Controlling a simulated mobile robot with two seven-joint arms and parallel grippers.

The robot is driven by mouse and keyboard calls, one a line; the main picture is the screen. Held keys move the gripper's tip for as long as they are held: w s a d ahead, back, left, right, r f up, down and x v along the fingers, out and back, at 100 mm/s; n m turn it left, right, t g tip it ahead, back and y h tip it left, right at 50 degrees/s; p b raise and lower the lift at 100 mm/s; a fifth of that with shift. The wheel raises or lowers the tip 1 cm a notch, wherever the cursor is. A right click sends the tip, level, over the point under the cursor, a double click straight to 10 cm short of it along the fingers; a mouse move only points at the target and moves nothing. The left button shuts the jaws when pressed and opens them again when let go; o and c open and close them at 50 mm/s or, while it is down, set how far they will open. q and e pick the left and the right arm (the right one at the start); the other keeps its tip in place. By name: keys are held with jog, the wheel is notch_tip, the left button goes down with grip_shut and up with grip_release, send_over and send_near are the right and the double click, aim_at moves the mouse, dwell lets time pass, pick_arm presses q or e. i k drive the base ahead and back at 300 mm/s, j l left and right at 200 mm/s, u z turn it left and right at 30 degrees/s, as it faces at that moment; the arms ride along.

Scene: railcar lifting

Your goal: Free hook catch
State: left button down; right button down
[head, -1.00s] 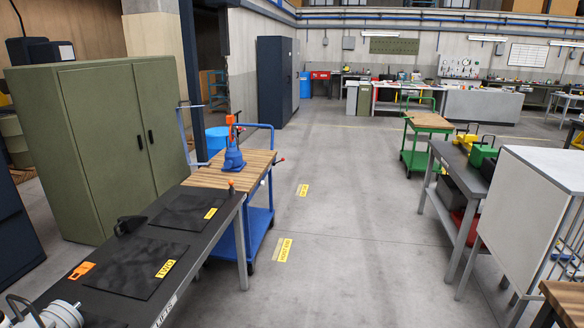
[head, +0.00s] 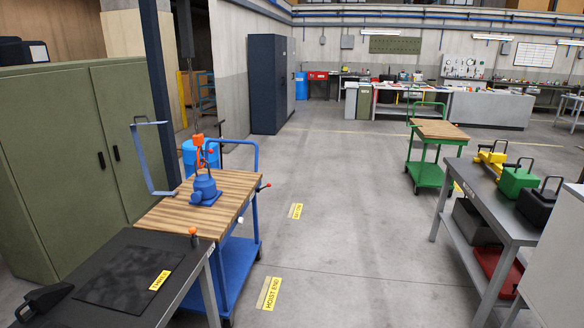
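A blue block-shaped device (head: 205,188) stands upright on the wooden top of a blue cart (head: 160,217), left of centre. An orange hook-like part (head: 199,142) rises above it. I cannot make out a catch on the hook at this distance. A small orange-topped peg (head: 193,233) stands near the cart's front edge, and an orange-red knob (head: 264,186) sticks out at its right side.
A dark bench (head: 130,275) with a black mat stands at the front left, before a green cabinet (head: 70,165). A grey bench (head: 495,210) with yellow, green and black items is at the right. The floor aisle (head: 340,225) between is clear.

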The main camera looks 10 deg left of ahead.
aim_at(210, 151)
jog(key=i+u, duration=0.35)
jog(key=i+l+u, duration=0.25)
jog(key=u, duration=0.15)
jog(key=i+l+u, duration=0.55)
jog(key=u, duration=0.15)
jog(key=i+l+u, duration=0.15)
jog(key=u, duration=0.2)
jog(key=i+l+u, duration=0.15)
jog(key=l+u, duration=0.25)
jog(key=i+l+u, duration=0.1)
jog(key=l+u, duration=0.25)
jog(key=l, duration=0.15)
jog(key=l+u, duration=0.35)
jog(key=l, duration=0.1)
